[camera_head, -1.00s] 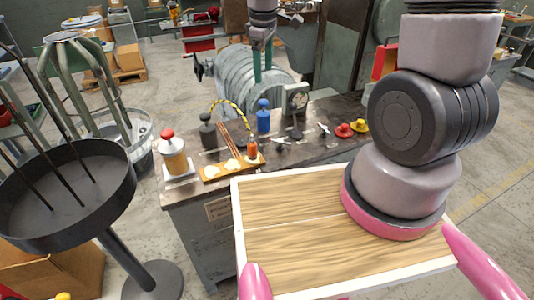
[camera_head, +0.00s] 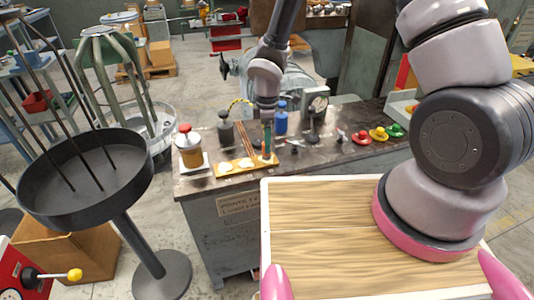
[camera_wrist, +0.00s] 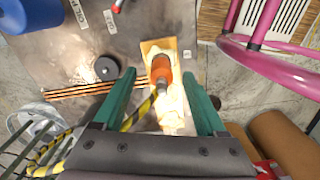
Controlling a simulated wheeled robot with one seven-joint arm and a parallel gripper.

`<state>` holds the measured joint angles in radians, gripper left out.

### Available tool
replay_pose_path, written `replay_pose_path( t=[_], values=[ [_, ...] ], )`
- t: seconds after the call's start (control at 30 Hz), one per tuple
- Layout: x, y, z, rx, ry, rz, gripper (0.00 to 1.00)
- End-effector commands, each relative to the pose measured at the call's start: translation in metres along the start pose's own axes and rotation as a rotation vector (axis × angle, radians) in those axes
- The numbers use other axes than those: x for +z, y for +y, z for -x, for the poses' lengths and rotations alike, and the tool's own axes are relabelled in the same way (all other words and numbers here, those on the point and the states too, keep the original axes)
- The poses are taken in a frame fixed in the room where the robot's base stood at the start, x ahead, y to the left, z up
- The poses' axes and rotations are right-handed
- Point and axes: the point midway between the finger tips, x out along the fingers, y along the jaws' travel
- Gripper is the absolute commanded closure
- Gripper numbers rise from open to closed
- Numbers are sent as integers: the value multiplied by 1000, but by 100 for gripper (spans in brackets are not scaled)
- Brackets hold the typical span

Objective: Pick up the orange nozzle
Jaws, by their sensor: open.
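The orange nozzle (camera_wrist: 160,68) stands on a light wooden board (camera_wrist: 148,47) in the wrist view, with a grey metal part on it. My gripper (camera_wrist: 158,76) is open, with one green finger on each side of the nozzle and a gap on both sides. In the head view my gripper (camera_head: 267,143) points down over the right end of the board (camera_head: 228,170) on the workbench. There its fingers mostly hide the nozzle. I cannot tell the exact height of the fingertips against it.
A yellow-black striped cable (camera_wrist: 45,158) passes beside the gripper. Thin copper-coloured rods (camera_wrist: 80,91) and a dark round weight (camera_wrist: 107,68) lie left of the board. A capped jar (camera_head: 190,150), blue bottle (camera_head: 281,122) and gauge (camera_head: 315,100) stand on the workbench (camera_head: 345,150).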

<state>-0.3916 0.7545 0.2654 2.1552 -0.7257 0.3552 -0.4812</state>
Motion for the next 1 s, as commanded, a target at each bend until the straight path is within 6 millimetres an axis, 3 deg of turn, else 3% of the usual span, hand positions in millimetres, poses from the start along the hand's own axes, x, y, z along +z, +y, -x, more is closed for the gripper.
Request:
replay_pose_path(
  t=[0.3, 0.6, 0.67, 0.8, 1.0],
  values=[
    [-2, -3, -44, -1, -1, -1, 26],
    [-1, -2, -49, 0, 0, -2, 26],
    [-1, -2, -49, 0, 0, -2, 45],
    [-1, -2, -48, 0, 0, -2, 99],
    [-1, -2, -48, 1, 0, -2, 100]
  ],
)
